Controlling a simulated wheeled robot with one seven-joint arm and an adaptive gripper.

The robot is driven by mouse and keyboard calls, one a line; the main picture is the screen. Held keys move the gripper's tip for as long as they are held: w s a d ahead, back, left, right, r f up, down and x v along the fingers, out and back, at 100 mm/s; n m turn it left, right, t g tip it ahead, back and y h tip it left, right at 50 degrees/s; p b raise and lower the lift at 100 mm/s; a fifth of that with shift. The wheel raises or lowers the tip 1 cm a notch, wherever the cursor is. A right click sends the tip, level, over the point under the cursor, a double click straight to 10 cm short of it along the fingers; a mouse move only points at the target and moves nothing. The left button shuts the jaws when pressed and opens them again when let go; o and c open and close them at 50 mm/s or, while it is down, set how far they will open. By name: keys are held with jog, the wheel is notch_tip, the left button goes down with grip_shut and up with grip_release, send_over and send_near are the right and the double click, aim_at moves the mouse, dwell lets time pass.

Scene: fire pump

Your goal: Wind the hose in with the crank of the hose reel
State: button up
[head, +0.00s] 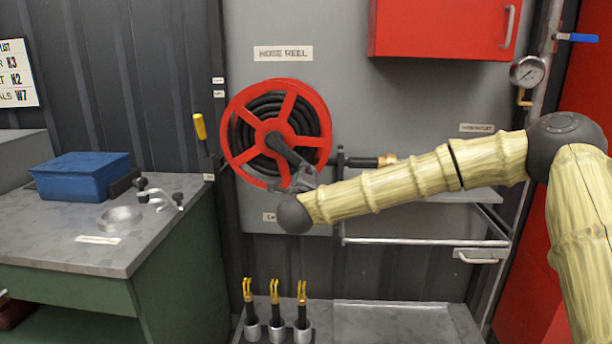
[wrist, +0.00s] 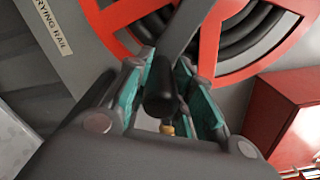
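The hose reel (head: 318,102) is a red spoked wheel with black hose coiled inside, on a grey panel under a "HOSE REEL" label. Its dark crank (head: 287,152) runs from the hub down and to the right. My gripper (head: 303,178) is at the crank's outer end, in front of the reel's lower rim. In the wrist view, the black crank handle (wrist: 160,92) sits between the two teal-padded fingers, which close in around it. The red rim and hose show behind. A brass-tipped hose end (head: 386,160) sticks out right of the reel.
A red cabinet (head: 440,28) hangs upper right, with a gauge (head: 527,71) and pipe beside it. A rail (head: 425,242) is below my forearm. A yellow-handled lever (head: 200,128) stands left of the reel. A bench (head: 60,225) with a blue box (head: 82,176) is at left.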

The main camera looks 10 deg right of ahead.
jog(key=o, duration=0.3)
jog(key=shift+s+a+f, duration=0.1)
jog(key=shift+a+f, duration=0.1)
jog(key=shift+f, duration=0.3)
jog(key=shift+o, duration=0.8)
jog(key=shift+a, duration=0.1)
jog(key=shift+d+r, duration=0.25)
jog(key=shift+r, duration=0.1)
jog(key=shift+s+a, duration=0.15)
jog(key=shift+s, duration=0.05)
jog(key=v, duration=1.1)
jog(key=shift+s, duration=0.3)
